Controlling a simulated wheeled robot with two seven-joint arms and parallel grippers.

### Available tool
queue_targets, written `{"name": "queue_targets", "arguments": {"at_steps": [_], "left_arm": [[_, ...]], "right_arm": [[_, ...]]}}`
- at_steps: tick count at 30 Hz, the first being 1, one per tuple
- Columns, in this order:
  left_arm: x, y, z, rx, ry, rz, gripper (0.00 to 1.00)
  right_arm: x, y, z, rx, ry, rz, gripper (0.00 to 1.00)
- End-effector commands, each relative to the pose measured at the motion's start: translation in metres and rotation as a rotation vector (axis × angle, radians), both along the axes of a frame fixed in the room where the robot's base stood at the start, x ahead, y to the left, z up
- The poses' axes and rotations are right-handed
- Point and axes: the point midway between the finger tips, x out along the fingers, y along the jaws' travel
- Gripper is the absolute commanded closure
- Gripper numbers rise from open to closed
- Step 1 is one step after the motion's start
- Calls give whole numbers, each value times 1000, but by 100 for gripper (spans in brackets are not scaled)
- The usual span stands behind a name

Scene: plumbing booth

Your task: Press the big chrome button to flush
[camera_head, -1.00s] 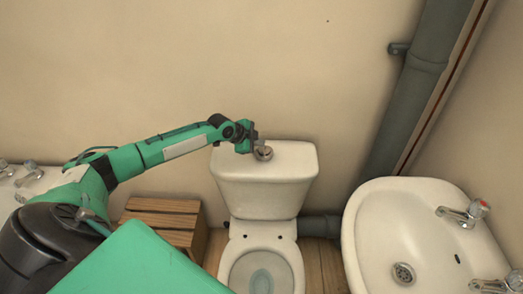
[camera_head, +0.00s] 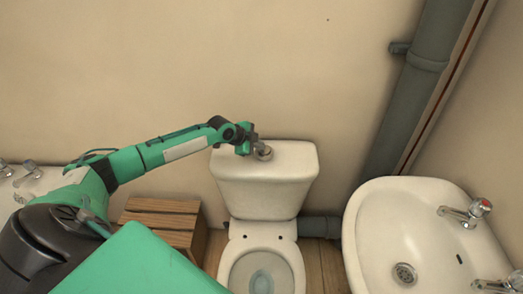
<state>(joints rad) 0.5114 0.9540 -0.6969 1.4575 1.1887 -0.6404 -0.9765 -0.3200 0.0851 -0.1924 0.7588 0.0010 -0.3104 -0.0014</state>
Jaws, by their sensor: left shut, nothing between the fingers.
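The big chrome button (camera_head: 264,153) sits on top of the white toilet cistern (camera_head: 266,185), near the middle of its lid. My left gripper (camera_head: 257,149) is shut and empty, right at the button's left and back side, and covers part of it. I cannot tell whether the fingers touch the button or how far it is pressed in. Below the cistern is the toilet bowl (camera_head: 262,268) with its seat and some water. My right gripper is not in view.
A wooden slatted stool (camera_head: 160,222) stands left of the toilet. A white washbasin (camera_head: 420,235) with taps is at the right. A thick grey pipe (camera_head: 408,105) runs up the wall behind it. Other taps (camera_head: 30,170) show at the far left.

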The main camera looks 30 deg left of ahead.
Motion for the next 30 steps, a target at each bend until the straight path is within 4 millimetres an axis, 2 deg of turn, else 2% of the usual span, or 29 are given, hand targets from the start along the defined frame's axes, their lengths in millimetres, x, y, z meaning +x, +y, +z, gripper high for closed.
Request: {"name": "queue_targets", "arguments": {"at_steps": [30], "left_arm": [[0,0,-10,1,1,0,100]], "right_arm": [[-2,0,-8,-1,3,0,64]]}}
